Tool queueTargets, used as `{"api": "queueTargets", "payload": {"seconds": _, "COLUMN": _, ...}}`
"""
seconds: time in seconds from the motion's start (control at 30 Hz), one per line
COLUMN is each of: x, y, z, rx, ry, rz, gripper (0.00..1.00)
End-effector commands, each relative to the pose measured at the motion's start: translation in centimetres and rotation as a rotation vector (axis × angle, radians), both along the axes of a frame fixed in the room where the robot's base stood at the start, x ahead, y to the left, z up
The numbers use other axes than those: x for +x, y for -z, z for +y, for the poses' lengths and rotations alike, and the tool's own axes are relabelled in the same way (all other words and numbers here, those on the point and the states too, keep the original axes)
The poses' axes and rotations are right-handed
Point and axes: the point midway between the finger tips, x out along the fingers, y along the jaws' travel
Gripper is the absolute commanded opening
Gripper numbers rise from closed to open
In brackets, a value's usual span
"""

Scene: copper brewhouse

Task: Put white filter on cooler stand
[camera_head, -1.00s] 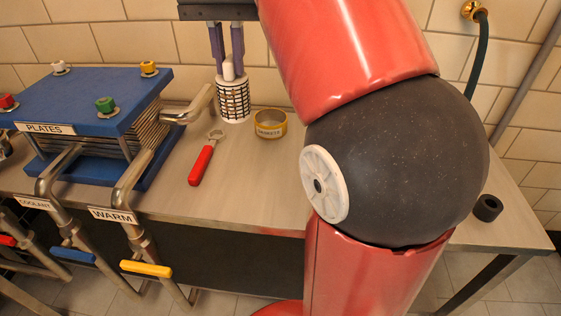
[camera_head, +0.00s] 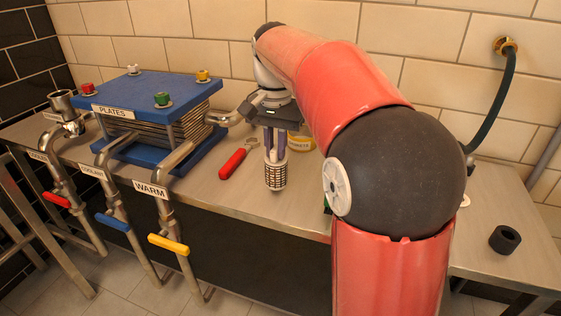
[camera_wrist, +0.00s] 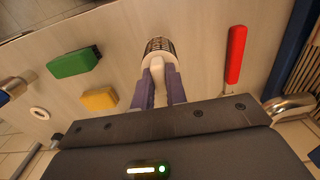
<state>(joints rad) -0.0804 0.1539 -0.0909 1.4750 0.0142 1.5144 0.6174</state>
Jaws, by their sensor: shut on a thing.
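The white filter (camera_head: 275,176) is a white cylindrical cage with a dark mesh, held upright below my gripper (camera_head: 274,152). My gripper is shut on the filter's white top knob; the wrist view shows the knob between the purple fingers (camera_wrist: 158,88) and the mesh cage (camera_wrist: 159,45) beyond them. The filter hangs over or near the table's front part; I cannot tell if its base touches. The cooler stand is most likely the blue plate cooler (camera_head: 150,105) labelled PLATES, with colored knobs on top, to the left of my gripper.
A red-handled wrench (camera_head: 236,160) lies left of the filter. Pipes with red, blue and yellow (camera_head: 168,243) handles stand before the table. A green block (camera_wrist: 73,63) shows in the wrist view.

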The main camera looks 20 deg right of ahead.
Motion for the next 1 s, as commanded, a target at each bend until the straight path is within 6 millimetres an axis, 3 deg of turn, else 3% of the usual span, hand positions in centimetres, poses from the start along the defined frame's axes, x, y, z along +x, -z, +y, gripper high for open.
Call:
{"api": "queueTargets", "payload": {"seconds": 0.03, "x": -0.01, "y": 1.6, "z": 0.16, "rx": 0.0, "ry": -0.001, "rz": -0.001, "gripper": 0.0}}
{"api": "queueTargets", "payload": {"seconds": 0.1, "x": -0.01, "y": 2.02, "z": 0.27, "rx": 0.0, "ry": 0.0, "rz": -0.001, "gripper": 0.0}}
{"api": "queueTargets", "payload": {"seconds": 0.5, "x": -0.03, "y": 2.07, "z": 0.3, "rx": 0.0, "ry": 0.001, "rz": -0.001, "gripper": 0.0}}
{"api": "queueTargets", "payload": {"seconds": 0.53, "x": -0.03, "y": 2.09, "z": 0.3, "rx": 0.0, "ry": 0.001, "rz": -0.001, "gripper": 0.15}}
{"api": "queueTargets", "payload": {"seconds": 0.7, "x": -0.03, "y": 2.02, "z": 0.3, "rx": -0.001, "ry": 0.001, "rz": -0.001, "gripper": 0.36}}
{"api": "queueTargets", "payload": {"seconds": 1.0, "x": -0.03, "y": 1.77, "z": 0.3, "rx": 0.0, "ry": 0.001, "rz": -0.001, "gripper": 0.36}}
